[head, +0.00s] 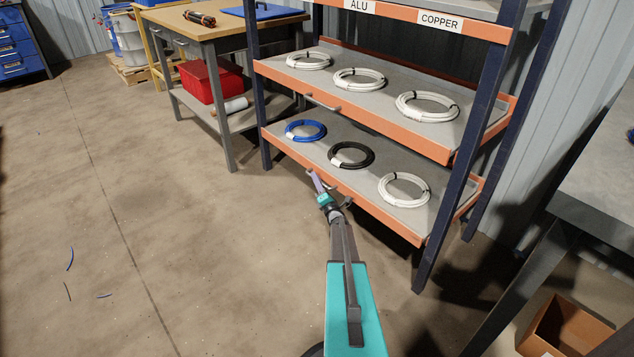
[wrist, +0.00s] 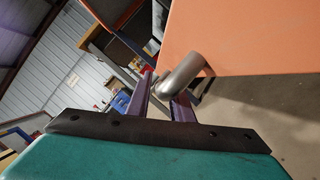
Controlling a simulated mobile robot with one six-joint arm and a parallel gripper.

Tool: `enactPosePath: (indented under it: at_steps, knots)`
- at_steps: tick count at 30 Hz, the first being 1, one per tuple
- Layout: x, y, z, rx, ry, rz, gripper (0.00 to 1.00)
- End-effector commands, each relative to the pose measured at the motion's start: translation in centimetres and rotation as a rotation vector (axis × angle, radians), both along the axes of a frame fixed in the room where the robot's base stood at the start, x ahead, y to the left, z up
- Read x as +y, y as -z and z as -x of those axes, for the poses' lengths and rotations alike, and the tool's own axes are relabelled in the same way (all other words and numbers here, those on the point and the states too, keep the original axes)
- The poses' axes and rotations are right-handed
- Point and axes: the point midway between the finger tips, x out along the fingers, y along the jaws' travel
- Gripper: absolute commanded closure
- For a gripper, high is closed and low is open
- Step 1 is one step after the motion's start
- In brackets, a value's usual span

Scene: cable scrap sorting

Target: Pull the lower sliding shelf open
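The lower sliding shelf (head: 320,146) is a grey tray with an orange front edge, low in the rack. A blue coil (head: 305,131), a black coil (head: 351,155) and a white coil (head: 404,189) lie on it. My gripper (head: 315,180) is at its front edge. In the wrist view, a silver bar handle (wrist: 182,74) stands out from the orange shelf front (wrist: 250,35). The purple fingers of my gripper (wrist: 162,98) are apart, with the handle at their tips and seemingly between them. Whether both fingers press on it is unclear.
The upper shelf (head: 375,105) with white coils and its own handle hangs above. Dark blue rack posts (head: 455,170) stand at both sides. A workbench (head: 215,30) with a red box (head: 210,82) is at left. A cardboard box (head: 565,328) lies at lower right. The left floor is mostly clear.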

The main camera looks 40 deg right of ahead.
Motion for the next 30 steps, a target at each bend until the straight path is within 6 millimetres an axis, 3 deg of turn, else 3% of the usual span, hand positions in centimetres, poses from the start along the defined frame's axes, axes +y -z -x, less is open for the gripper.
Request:
enactPosePath:
  at_steps: [7, 12, 23, 30]
  knots:
    - [0.0, 0.0, 0.0, 0.001, 0.001, 0.0, 0.8]
    - [0.0, 0.0, 0.0, 0.001, 0.001, 0.0, 1.0]
    - [0.3, 0.0, 0.0, 0.0, 0.0, 0.0, 1.0]
    - [1.9, 0.2, 0.0, 0.001, 0.001, 0.0, 1.0]
